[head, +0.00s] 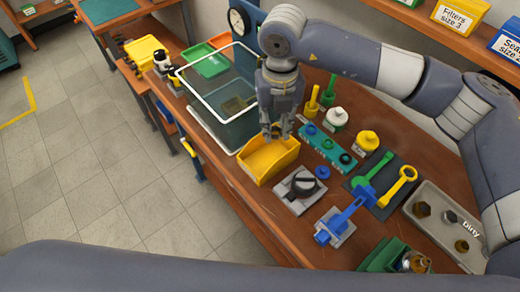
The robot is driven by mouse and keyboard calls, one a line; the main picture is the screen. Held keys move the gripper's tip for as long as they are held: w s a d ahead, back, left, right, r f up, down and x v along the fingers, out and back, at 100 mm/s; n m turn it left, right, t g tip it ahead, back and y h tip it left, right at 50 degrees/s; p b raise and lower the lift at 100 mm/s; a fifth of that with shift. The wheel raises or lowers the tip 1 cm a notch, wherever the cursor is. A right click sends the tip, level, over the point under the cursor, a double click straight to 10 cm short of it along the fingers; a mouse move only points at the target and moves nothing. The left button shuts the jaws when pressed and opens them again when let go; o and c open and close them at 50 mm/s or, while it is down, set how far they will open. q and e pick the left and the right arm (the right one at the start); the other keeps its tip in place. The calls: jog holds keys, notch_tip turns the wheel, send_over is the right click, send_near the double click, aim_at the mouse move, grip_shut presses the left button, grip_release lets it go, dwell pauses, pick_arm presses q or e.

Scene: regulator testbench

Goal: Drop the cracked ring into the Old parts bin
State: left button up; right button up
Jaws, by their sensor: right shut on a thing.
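My right gripper (276,134) reaches down from above, over the open yellow bin (262,170) on the bench. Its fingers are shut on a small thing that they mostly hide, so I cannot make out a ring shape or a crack. The fingertips are at the far part of the bin's opening as seen from here; their exact height above it is hard to tell. No label shows on this bin, so I cannot confirm that it is the Old parts bin. My left gripper is not in view.
A clear, white-rimmed tank (212,122) stands left of the bin. A grey block with a black knob (299,186), a teal strip (328,147), a blue-handled tool (345,215) and a "Dirty" tray (430,212) are to the right. White (337,118) and yellow (367,140) pots stand behind.

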notch_tip(320, 180, down, 6)
jog(key=shift+s+r+b, duration=0.15)
jog(key=shift+b, duration=1.05)
jog(key=o, duration=0.8)
jog(key=shift+r, duration=0.1)
notch_tip(320, 180, up, 12)
jog(key=shift+f, duration=0.1)
